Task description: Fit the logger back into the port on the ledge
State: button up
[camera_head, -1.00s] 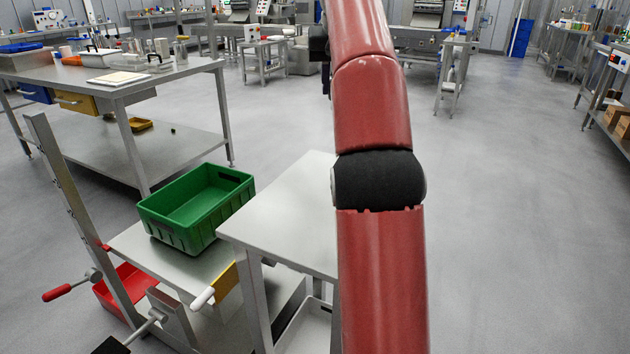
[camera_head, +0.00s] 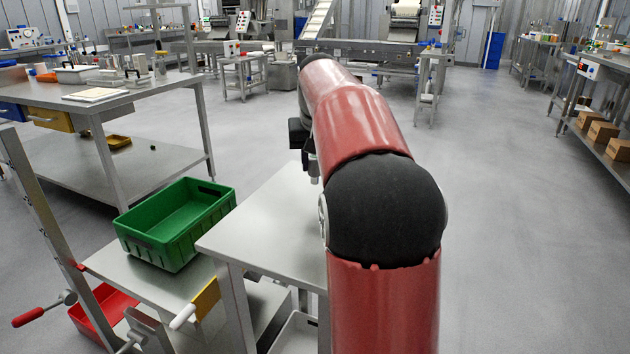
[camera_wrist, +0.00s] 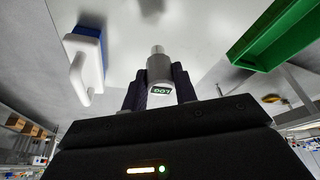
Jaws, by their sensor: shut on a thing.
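My gripper (camera_wrist: 159,88) is shut on the logger (camera_wrist: 159,68), a grey cylinder with a paler, narrower end and a small dark green display with light digits. The logger sticks out beyond the fingertips, apart from any surface as far as I can see. In the head view my arm covers most of the gripper. I cannot make out the port or the ledge for certain; a dark blurred patch shows at the top edge of the wrist view.
A blue block with a white handle (camera_wrist: 86,62) is at the left in the wrist view. A green crate (camera_head: 176,222) stands left of the bare steel table (camera_head: 262,226). A red bin (camera_head: 103,308) and a red-handled lever (camera_head: 40,311) are at lower left. Open floor lies right.

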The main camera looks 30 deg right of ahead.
jog(key=shift+f+b, duration=0.3)
jog(key=shift+f, duration=1.7)
jog(key=o, duration=1.1)
jog(key=shift+f, duration=0.15)
jog(key=p+v, duration=0.1)
jog(key=v, duration=1.1)
jog(key=shift+a+p, duration=0.1)
jog(key=shift+p, duration=0.2)
